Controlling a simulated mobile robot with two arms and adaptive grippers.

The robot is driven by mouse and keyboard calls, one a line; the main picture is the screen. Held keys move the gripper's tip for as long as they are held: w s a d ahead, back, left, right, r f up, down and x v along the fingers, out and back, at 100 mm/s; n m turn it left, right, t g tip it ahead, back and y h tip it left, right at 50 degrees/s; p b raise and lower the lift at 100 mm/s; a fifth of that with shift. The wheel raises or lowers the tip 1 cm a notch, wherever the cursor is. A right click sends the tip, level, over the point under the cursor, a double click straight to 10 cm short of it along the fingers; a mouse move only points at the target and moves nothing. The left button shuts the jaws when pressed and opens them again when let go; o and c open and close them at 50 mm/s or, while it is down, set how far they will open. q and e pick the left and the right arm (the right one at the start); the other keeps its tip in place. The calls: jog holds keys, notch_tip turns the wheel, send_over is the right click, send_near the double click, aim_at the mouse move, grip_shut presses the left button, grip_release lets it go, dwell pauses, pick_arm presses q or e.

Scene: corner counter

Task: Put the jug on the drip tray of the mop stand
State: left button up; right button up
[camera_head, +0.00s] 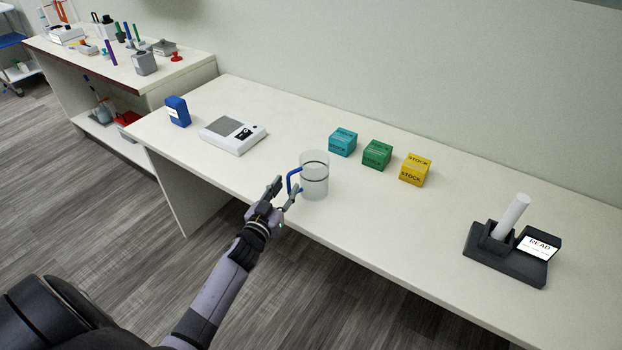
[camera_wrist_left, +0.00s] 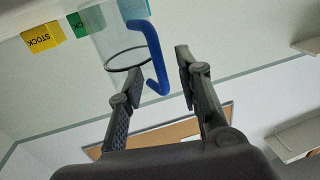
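The jug (camera_head: 315,184) is a clear upright cylinder with a dark ring and a blue handle. It stands near the front edge of the near counter, handle toward the lower left. My left gripper (camera_head: 283,188) is at the handle. In the left wrist view the jug (camera_wrist_left: 112,42) shows behind the blue handle, and my left gripper (camera_wrist_left: 158,68) is open, with the handle between its spread fingers. I cannot tell whether a finger touches it. I cannot make out the mop stand or its drip tray with certainty. My right gripper is not in view.
A scale (camera_head: 232,135) and blue box (camera_head: 177,111) are left of the jug. Teal (camera_head: 343,142), green (camera_head: 377,155) and yellow (camera_head: 415,170) boxes stand behind it. A black reader (camera_head: 507,262) holds a white tube. A cluttered second counter (camera_head: 190,68) stands beyond.

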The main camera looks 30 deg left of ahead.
pick_arm(q)
jog(key=shift+w+a+f, duration=0.1)
jog(key=shift+w+a, duration=0.05)
jog(key=shift+w, duration=1.25)
grip_shut()
